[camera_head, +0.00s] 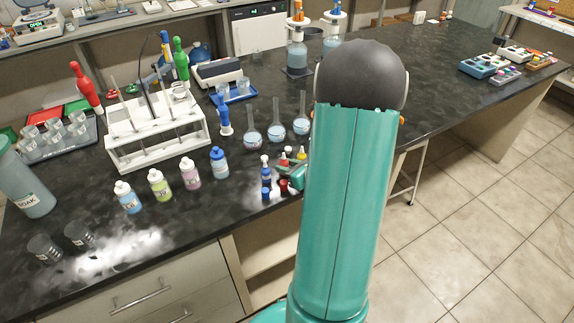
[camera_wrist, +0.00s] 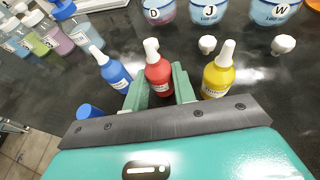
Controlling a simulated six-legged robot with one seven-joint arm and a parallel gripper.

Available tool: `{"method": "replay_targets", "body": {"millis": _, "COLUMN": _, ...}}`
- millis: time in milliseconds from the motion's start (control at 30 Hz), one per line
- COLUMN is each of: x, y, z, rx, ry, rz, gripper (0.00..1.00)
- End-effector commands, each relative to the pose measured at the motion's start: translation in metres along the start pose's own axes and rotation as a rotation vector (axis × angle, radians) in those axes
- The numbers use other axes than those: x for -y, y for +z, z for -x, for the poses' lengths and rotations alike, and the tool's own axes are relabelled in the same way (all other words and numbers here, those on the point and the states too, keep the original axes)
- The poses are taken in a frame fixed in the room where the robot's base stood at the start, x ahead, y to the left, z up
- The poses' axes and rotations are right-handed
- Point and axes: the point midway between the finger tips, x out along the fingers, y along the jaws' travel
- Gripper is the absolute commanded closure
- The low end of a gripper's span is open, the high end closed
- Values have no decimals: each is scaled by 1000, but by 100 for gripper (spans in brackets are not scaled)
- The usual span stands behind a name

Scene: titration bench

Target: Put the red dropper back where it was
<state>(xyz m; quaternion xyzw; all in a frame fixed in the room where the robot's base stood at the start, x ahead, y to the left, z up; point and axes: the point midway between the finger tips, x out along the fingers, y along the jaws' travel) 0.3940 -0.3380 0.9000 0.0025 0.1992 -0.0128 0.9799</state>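The red dropper (camera_wrist: 158,74) is a small red bottle with a white nozzle, upright between the two fingers of my gripper (camera_wrist: 160,80) in the wrist view. The fingers appear to touch it on both sides. My gripper hides its lower part, and I cannot tell whether its base touches the bench. The blue dropper (camera_wrist: 115,73) stands to its left and the yellow dropper (camera_wrist: 218,76) to its right. In the head view the red dropper (camera_head: 284,159) shows beside my arm, behind my gripper (camera_head: 292,176).
A blue cap (camera_wrist: 90,112) lies left of my gripper; a red cap (camera_head: 284,185) shows in the head view. Flasks (camera_head: 275,128) and two white stoppers (camera_wrist: 207,44) are behind the droppers. Several wash bottles (camera_head: 190,173) and a white rack (camera_head: 155,137) stand left.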

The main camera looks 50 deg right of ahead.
Motion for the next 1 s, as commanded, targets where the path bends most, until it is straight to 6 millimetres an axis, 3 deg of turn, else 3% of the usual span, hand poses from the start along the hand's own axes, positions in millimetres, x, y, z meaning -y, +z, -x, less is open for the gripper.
{"method": "replay_targets", "body": {"millis": 167, "x": 0, "y": -3, "z": -1, "rx": -1, "ry": 0, "rz": -1, "gripper": 77}}
{"method": "replay_targets", "body": {"millis": 200, "x": 0, "y": -3, "z": -1, "rx": 0, "ry": -1, "rz": 0, "gripper": 68}}
{"method": "replay_targets", "body": {"millis": 300, "x": 1, "y": -2, "z": -1, "rx": -1, "ry": -1, "rz": 0, "gripper": 52}}
{"method": "replay_targets", "body": {"millis": 667, "x": 2, "y": 2, "z": 0, "rx": 0, "ry": -2, "rz": 0, "gripper": 52}}
{"method": "replay_targets", "body": {"millis": 767, "x": 2, "y": 2, "z": 12, "rx": 0, "ry": -3, "rz": 1, "gripper": 52}}
{"method": "replay_targets", "body": {"millis": 1000, "x": 3, "y": 2, "z": 63, "rx": 0, "ry": -6, "rz": 1, "gripper": 52}}
